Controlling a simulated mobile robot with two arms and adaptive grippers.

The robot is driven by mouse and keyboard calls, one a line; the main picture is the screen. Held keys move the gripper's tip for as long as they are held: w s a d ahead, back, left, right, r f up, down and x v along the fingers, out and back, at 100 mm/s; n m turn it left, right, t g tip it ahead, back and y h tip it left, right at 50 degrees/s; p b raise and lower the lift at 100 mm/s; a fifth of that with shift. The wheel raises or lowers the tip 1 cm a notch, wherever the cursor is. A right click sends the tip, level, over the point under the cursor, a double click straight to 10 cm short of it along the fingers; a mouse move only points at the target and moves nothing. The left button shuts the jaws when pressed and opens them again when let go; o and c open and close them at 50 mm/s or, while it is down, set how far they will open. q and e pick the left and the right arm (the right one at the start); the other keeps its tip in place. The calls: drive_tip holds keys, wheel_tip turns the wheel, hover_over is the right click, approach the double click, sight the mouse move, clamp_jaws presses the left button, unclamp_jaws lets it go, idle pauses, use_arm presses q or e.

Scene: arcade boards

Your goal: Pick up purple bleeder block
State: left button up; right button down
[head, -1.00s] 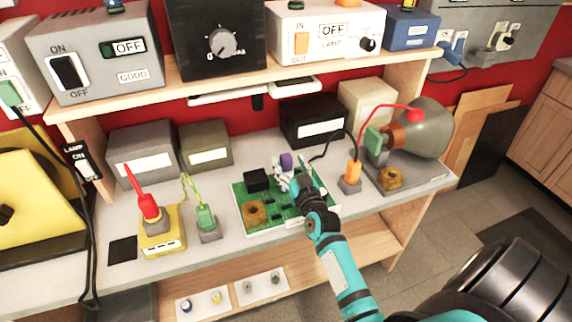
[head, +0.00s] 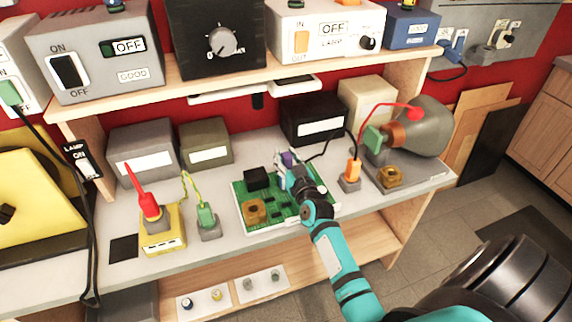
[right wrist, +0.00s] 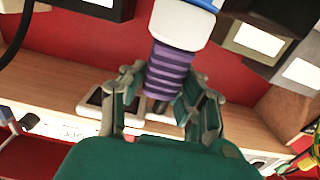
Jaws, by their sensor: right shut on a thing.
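The purple bleeder block (head: 287,158) is at the back of the green circuit board (head: 243,219) in the head view. In the right wrist view the ribbed purple block (right wrist: 168,78) stands between the two fingers, with a white and blue part against its upper end. My right gripper (head: 289,170) is shut on the purple block. The fingers hide most of the block in the head view, and I cannot tell whether it is clear of the board. My left gripper is not in view.
A black block (head: 256,179) and a brown ring-shaped part (head: 255,211) sit on the board. An orange plug (head: 353,171) stands to its right, and a green plug (head: 206,215) to its left. A shelf (head: 200,79) with control boxes overhangs the bench. Dark boxes (head: 314,120) stand behind.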

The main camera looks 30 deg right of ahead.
sight(286, 154)
drive_tip(key=shift+r, duration=0.1)
drive_tip(key=shift+r+p, duration=0.5)
drive_tip(key=shift+p, duration=0.1)
wheel_tip(286, 154, up, 3)
drive_tip(key=p, duration=0.3)
drive_tip(key=shift+f, duration=0.15)
drive_tip(key=shift+s+a+p, duration=0.25)
drive_tip(key=shift+s+p, duration=0.2)
drive_tip(key=shift+s, duration=0.1)
drive_tip(key=a+r+p+v, duration=0.1)
drive_tip(key=p+v, duration=0.5)
drive_tip(key=v, duration=0.8)
drive_tip(key=shift+s+a, duration=0.15)
drive_tip(key=shift+a, duration=0.35)
